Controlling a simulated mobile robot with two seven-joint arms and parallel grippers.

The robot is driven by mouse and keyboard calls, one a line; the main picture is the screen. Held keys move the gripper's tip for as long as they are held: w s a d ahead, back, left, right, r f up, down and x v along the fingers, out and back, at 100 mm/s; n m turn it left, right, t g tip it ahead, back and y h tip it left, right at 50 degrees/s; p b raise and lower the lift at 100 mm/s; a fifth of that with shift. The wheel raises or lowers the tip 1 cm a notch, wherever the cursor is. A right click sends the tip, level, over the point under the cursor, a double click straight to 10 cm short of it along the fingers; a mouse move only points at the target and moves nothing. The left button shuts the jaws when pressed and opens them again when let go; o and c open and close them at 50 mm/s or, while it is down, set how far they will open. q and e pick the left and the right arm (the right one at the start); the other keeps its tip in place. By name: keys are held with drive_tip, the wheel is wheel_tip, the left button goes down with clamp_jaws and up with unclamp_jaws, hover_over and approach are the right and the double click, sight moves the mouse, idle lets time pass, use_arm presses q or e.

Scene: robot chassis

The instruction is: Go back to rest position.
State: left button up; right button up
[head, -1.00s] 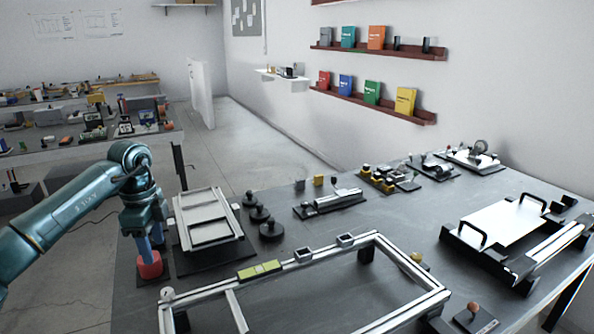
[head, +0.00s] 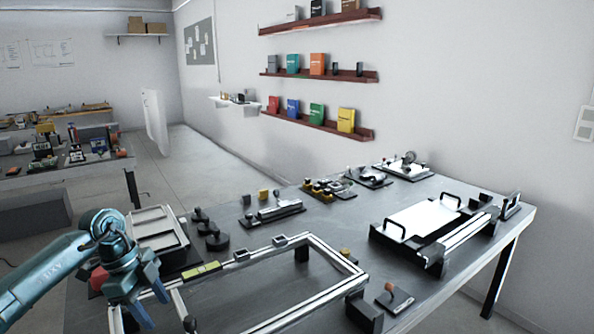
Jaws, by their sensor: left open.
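My left gripper (head: 151,306) is at the lower left of the head view, with its two blue fingers spread and nothing between them. It hangs over the left end of the silver rectangular frame (head: 318,291). A red block (head: 97,278) shows just left of the gripper, partly hidden behind it. I cannot tell whether the gripper and block touch. My right gripper is out of view.
The dark table (head: 290,222) carries a framed panel (head: 158,232), black round weights (head: 207,229), a linear rail (head: 272,212) and a white plate with black handles (head: 424,217). Shelves with coloured boxes hang on the wall.

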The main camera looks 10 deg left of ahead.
use_arm(q)
drive_tip(key=s+d+f+t+h, duration=0.1)
drive_tip(key=s+d+t+h, duration=0.35)
drive_tip(key=d, duration=0.85)
drive_tip(key=s+d+f+t+h, duration=0.15)
drive_tip(key=d+t+h, duration=0.35)
drive_tip(key=d+h, duration=0.6)
drive_tip(key=s+a+f+n+y, duration=0.3)
drive_tip(key=s+f+n+y, duration=0.4)
drive_tip(key=f+y, duration=0.1)
drive_tip(key=s+a+f+n+y, duration=0.3)
drive_tip(key=s+f+n+y, duration=0.5)
drive_tip(key=f, duration=0.3)
drive_tip(key=shift+s, duration=0.15)
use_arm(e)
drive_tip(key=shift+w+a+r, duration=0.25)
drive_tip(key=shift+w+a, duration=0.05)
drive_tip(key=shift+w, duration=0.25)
use_arm(q)
drive_tip(key=shift+f, duration=0.1)
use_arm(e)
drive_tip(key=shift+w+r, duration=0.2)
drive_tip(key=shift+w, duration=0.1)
